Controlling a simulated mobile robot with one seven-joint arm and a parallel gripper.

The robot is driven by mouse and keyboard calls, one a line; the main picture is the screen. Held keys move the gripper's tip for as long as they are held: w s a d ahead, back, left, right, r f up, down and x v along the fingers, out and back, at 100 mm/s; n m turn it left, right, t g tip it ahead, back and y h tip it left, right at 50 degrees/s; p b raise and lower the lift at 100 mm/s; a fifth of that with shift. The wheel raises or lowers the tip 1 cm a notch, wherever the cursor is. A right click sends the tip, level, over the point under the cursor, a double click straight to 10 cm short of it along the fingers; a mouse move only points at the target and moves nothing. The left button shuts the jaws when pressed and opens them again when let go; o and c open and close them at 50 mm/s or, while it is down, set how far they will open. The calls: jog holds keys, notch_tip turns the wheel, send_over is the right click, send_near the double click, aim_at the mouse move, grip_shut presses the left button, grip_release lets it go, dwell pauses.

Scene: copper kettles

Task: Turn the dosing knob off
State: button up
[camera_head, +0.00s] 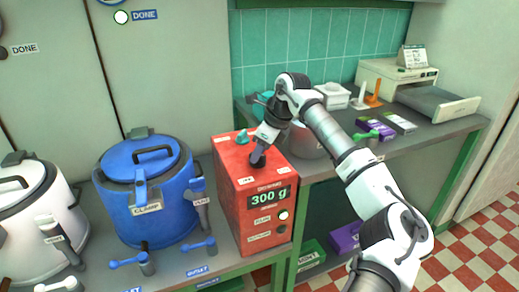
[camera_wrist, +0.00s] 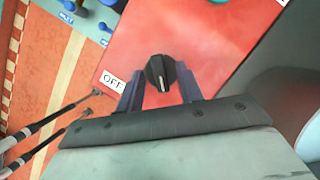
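The red dosing box (camera_head: 228,192) stands on the counter with a display reading 300 g. The black dosing knob (camera_wrist: 160,72) is on its red face in the wrist view. Its white pointer line points down in that view, towards my gripper. A white OFF label (camera_wrist: 112,82) is to the knob's lower left, away from the pointer line. My gripper (camera_wrist: 159,73) is open, with one dark finger on each side of the knob and small gaps showing.
A blue kettle (camera_head: 150,200) labelled CLAMP and a white kettle (camera_head: 32,225) stand left of the box, with blue outlet handles in front. A teal part (camera_head: 242,137) sits on the box top.

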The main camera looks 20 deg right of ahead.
jog(key=shift+a+f, duration=0.1)
jog(key=shift+f, duration=0.1)
jog(key=shift+c, duration=0.2)
grip_shut()
